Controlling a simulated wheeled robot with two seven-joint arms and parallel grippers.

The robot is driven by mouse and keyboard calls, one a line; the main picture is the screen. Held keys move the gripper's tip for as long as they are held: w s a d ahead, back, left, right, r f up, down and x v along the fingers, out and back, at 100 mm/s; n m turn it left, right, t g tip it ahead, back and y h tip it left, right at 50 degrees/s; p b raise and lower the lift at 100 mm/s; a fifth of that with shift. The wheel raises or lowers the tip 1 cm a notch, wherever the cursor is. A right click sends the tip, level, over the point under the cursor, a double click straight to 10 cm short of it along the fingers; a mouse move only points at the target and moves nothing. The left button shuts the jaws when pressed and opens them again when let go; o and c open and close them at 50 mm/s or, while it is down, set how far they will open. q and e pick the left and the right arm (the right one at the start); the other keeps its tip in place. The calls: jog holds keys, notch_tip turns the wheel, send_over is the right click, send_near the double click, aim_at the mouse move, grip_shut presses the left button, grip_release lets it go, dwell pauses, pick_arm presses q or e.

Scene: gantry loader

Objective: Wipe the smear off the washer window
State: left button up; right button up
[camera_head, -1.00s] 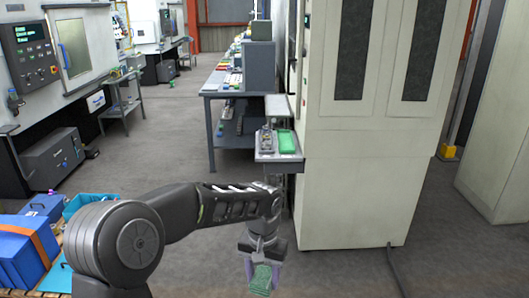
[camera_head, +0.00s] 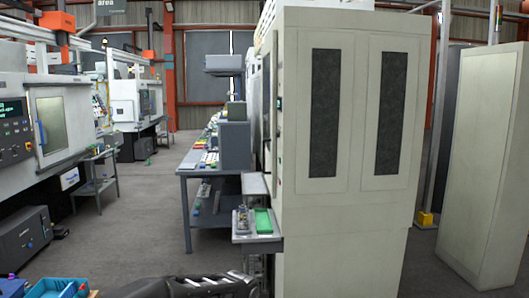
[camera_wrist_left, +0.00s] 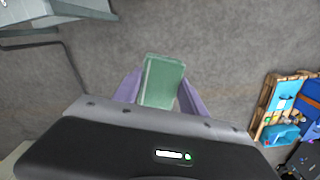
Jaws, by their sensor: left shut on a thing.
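My left gripper (camera_wrist_left: 160,90) shows in the left wrist view, its purple fingers shut on a folded green cloth (camera_wrist_left: 163,78). The cloth is held above the grey floor and touches nothing else. In the head view only a dark part of my left arm shows at the bottom edge; the gripper and cloth are out of that view. A machine window (camera_head: 52,125) with a blue handle is at the far left of the head view. I cannot tell whether it is the washer window, and no smear can be made out. My right gripper is not in view.
A tall cream cabinet (camera_head: 345,225) stands right of centre, with a small side shelf (camera_head: 258,238) carrying a green block (camera_head: 264,221). A grey workbench (camera_head: 185,172) is behind. A blue bin (camera_head: 62,288) is at the bottom left.

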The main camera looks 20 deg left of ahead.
pick_arm(q)
jog(key=s+f, duration=0.4)
jog(key=f, duration=1.1)
